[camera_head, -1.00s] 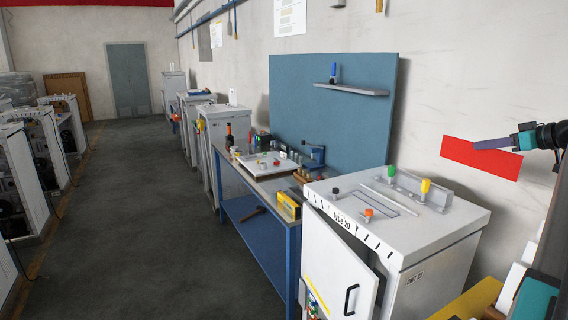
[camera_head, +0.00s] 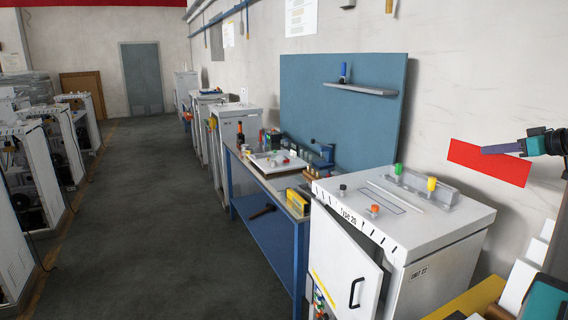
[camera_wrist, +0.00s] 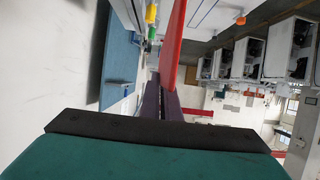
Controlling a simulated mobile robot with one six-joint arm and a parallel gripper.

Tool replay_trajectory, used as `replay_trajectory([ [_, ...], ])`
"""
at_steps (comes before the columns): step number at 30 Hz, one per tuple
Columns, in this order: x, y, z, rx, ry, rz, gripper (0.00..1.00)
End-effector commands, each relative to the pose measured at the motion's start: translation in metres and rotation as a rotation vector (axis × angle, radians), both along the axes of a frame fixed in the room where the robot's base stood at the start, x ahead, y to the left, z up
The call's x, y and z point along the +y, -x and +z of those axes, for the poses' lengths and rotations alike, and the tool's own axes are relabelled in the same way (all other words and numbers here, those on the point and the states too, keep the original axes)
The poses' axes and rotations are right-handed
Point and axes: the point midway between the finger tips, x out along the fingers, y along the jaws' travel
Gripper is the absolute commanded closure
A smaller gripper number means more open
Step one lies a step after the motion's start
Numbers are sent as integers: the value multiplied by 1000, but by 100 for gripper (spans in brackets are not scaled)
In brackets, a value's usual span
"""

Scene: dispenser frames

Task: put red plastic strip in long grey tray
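The red plastic strip (camera_head: 490,163) is a flat red rectangle held in the air at the right, clear of the cabinet. My gripper (camera_head: 500,149) is shut on it near its upper edge. In the wrist view the red strip (camera_wrist: 171,50) appears edge-on, rising from between the dark fingers (camera_wrist: 168,100). A long grey tray-like piece (camera_head: 418,186) lies along the back of the white cabinet's top, with green and yellow knobs by it. I cannot tell whether it is hollow. My gripper is above and right of it.
The white cabinet (camera_head: 420,232) has its front door ajar and carries black and orange knobs on top. A blue workbench (camera_head: 268,230) with a cluttered top stands left of it. A grey shelf (camera_head: 360,89) juts from the blue panel. The floor aisle at left is clear.

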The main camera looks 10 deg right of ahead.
Motion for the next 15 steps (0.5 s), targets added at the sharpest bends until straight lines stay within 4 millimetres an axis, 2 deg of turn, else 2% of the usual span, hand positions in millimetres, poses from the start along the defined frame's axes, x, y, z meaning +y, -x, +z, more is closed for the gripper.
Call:
replay_trajectory([
  [8, 33, -6, -14, 1, 0, -13, 100],
  [15, 74, -17, -31, 1, 0, -31, 100],
])
